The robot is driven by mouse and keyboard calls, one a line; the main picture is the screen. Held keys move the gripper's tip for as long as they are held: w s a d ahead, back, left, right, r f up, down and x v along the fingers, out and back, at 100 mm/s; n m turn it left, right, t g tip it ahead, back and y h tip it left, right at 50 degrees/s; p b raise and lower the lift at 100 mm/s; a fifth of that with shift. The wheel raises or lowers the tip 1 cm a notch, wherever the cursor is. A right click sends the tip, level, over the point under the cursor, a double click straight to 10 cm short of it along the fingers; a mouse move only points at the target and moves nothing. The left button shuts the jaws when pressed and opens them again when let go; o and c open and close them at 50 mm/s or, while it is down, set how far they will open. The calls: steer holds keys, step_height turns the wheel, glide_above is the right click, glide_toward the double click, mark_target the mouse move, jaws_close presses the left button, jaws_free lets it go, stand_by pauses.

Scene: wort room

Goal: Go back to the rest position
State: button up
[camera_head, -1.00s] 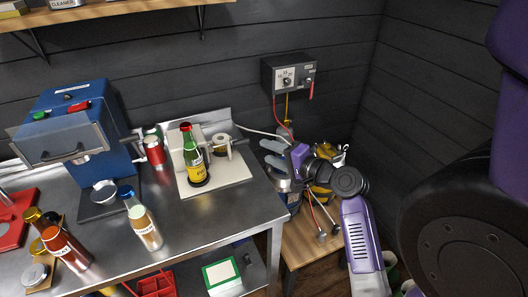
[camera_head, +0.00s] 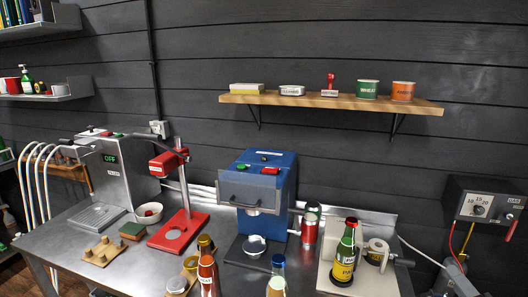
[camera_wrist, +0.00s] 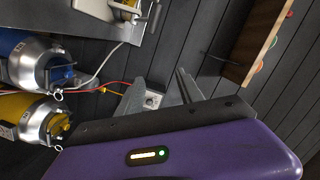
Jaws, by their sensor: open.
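My gripper (camera_wrist: 160,92) shows in the wrist view, its two grey fingers spread apart with nothing between them. Behind the fingers is the dark plank wall with the grey gauge box (camera_wrist: 152,100). In the head view my gripper is out of the picture; the same control box (camera_head: 484,203), with a dial and a red lever, hangs on the wall at the right. The steel bench (camera_head: 125,272) runs along the wall below.
On the bench stand a blue machine (camera_head: 262,190), a red stand (camera_head: 185,215), a green bottle (camera_head: 345,255) and other bottles. A wooden shelf (camera_head: 330,100) hangs above. In the wrist view, blue (camera_wrist: 30,62) and yellow (camera_wrist: 28,118) cylinders are at the left.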

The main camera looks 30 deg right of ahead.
steer(key=a+f+n+t+y+b, duration=0.15)
steer(key=a+n, duration=0.55)
steer(key=a, duration=0.7)
steer(key=a+f+n+t+y+b, duration=0.1)
steer(key=a+f+n+t+y, duration=0.15)
steer(key=a+n, duration=0.8)
steer(key=s+a+f+n+y, duration=0.1)
steer(key=s+a+f+y, duration=0.1)
steer(key=a, duration=0.6)
steer(key=s+a+f+n+g+y+b, duration=0.1)
steer(key=s+a+f+y, duration=0.1)
steer(key=s+a+y, duration=0.3)
steer(key=s+a, duration=0.1)
steer(key=a, duration=0.2)
steer(key=shift+s+a+f+n+g, duration=0.2)
steer(key=shift+s+a+n+g, duration=0.1)
steer(key=shift+s+a+n, duration=0.1)
